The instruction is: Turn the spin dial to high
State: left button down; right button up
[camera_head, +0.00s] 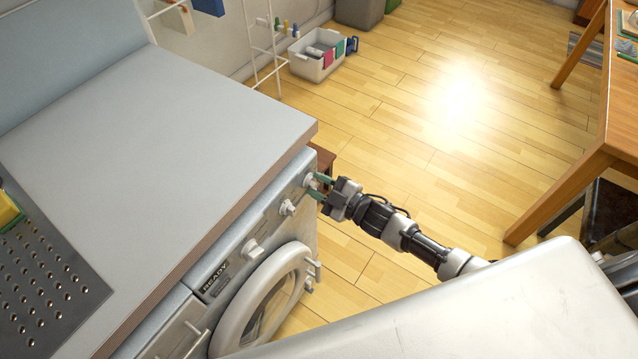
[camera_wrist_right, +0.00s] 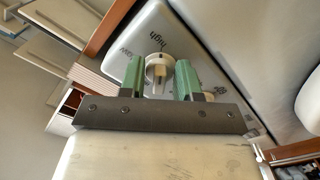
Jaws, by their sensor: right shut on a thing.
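The spin dial (camera_head: 308,180) is a white round knob at the far right end of the washing machine's front panel. My left gripper is not in view.
The round door (camera_head: 262,300) is below. The grey countertop (camera_head: 160,130) overhangs the panel. Wooden floor to the right is mostly clear.

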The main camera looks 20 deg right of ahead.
dwell(0.3)
jog(key=o, duration=0.6)
jog(key=v, duration=1.1)
jog(key=shift+b, duration=0.4)
